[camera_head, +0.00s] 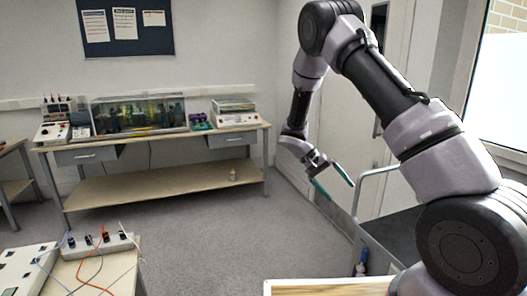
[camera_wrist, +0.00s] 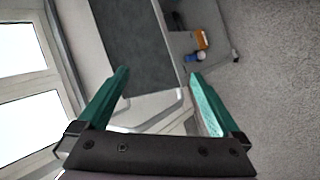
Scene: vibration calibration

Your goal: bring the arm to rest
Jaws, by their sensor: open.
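My gripper (camera_head: 331,181) hangs in the air at the end of my raised, bent arm, right of the middle in the head view. Its two green fingers are apart with nothing between them. In the wrist view my gripper (camera_wrist: 160,82) also shows open and empty, its fingers reaching up from the bottom of the picture. Beyond the fingers is a dark grey cart top with a pale metal rail, and none of it is held.
A dark-topped cart (camera_head: 395,240) with a metal handle stands at the right, beside a door. A long bench (camera_head: 150,180) with instruments is at the back wall. A small table (camera_head: 125,268) with wired devices is front left. The grey floor (camera_head: 215,225) between is clear.

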